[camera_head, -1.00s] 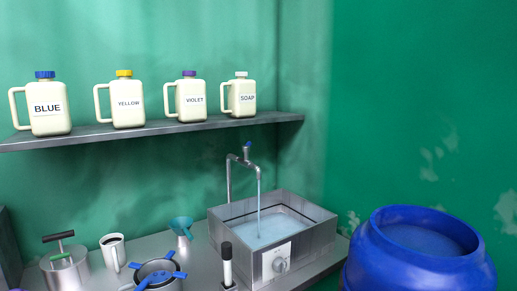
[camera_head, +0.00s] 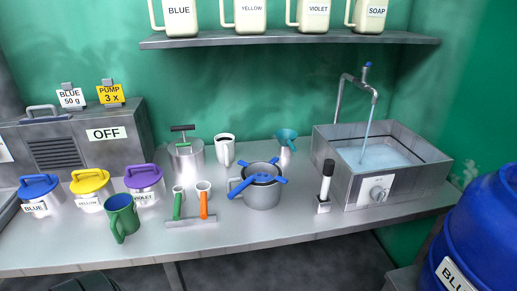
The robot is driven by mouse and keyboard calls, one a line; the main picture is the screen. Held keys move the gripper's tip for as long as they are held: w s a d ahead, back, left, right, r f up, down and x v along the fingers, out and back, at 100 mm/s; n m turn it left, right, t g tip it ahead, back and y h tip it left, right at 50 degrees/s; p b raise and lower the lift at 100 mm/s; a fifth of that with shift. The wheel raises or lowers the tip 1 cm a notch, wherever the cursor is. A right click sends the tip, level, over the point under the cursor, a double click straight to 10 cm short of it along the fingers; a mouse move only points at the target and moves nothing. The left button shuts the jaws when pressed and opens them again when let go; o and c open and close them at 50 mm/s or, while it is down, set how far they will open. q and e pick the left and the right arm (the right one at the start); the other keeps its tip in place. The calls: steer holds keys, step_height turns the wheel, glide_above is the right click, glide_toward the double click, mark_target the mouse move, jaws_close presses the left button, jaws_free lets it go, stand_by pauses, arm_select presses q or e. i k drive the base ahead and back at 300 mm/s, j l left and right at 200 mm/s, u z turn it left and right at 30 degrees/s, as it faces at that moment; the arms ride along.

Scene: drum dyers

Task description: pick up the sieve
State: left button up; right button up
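The sieve (camera_head: 264,178) appears to be the dark, round piece with blue handles. It rests in the mouth of a grey pot (camera_head: 262,197) with a side handle on the metal table. Its blue arms lie across the pot's rim, and its lower part is hidden inside the pot. Neither of my grippers shows in the head view.
A white mug (camera_head: 225,150), a teal funnel (camera_head: 286,138) and a lidded pot (camera_head: 187,160) stand behind. Right are a black-and-white upright tool (camera_head: 326,182) and the sink (camera_head: 351,188) with running water.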

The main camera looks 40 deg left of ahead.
mark_target(260, 173)
steer(key=u, duration=1.3)
